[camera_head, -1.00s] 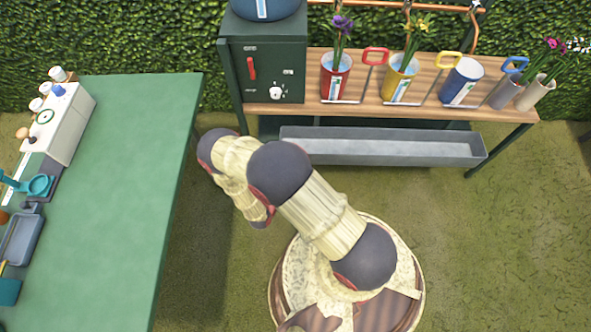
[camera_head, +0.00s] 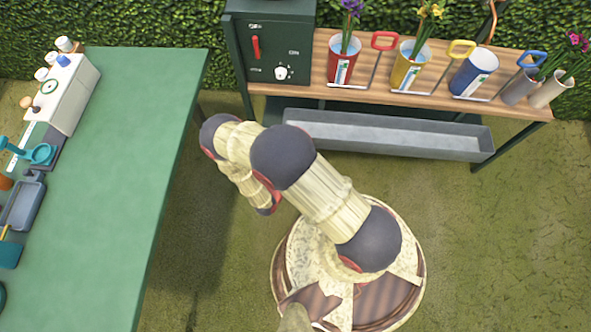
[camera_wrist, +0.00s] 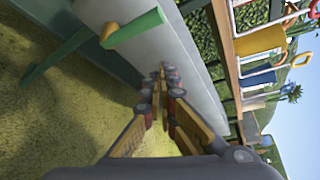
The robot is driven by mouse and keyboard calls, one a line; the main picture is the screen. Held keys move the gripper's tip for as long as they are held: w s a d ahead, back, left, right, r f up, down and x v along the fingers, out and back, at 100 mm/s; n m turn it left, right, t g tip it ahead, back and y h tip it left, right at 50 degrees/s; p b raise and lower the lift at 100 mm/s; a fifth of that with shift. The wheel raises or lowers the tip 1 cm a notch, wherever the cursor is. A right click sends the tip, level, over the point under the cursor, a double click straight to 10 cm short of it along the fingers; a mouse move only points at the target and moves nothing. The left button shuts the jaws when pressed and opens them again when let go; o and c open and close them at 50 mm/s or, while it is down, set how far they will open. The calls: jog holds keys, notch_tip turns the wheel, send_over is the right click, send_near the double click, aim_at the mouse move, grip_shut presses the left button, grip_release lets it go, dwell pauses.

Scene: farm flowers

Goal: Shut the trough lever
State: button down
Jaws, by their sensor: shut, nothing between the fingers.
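A red lever (camera_head: 256,47) stands nearly upright on the front of the dark green cabinet (camera_head: 295,35) in the head view, above a white knob (camera_head: 281,73). The labels around them are too small to read. The long grey trough (camera_head: 390,138) lies below the wooden shelf; its pale grey side (camera_wrist: 190,75) fills the middle of the wrist view. My gripper (camera_wrist: 168,78) is shut and empty, in front of this side. A green bar with a tan joint (camera_wrist: 138,27) crosses the upper left of the wrist view; I cannot tell what it is. My gripper is hidden in the head view.
The wooden shelf (camera_head: 335,95) holds a red bucket (camera_head: 341,62), a yellow bucket (camera_head: 409,68) and a blue bucket (camera_head: 475,75). A green table (camera_head: 130,170) with tools stands at the left. Grass at the right (camera_head: 500,240) is clear.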

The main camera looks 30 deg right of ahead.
jog(key=s+a+p, duration=0.1)
jog(key=s+a, duration=0.2)
jog(key=a, duration=0.5)
jog(key=shift+s+r+p, duration=0.15)
jog(key=shift+s+p, duration=0.2)
jog(key=shift+p, duration=0.05)
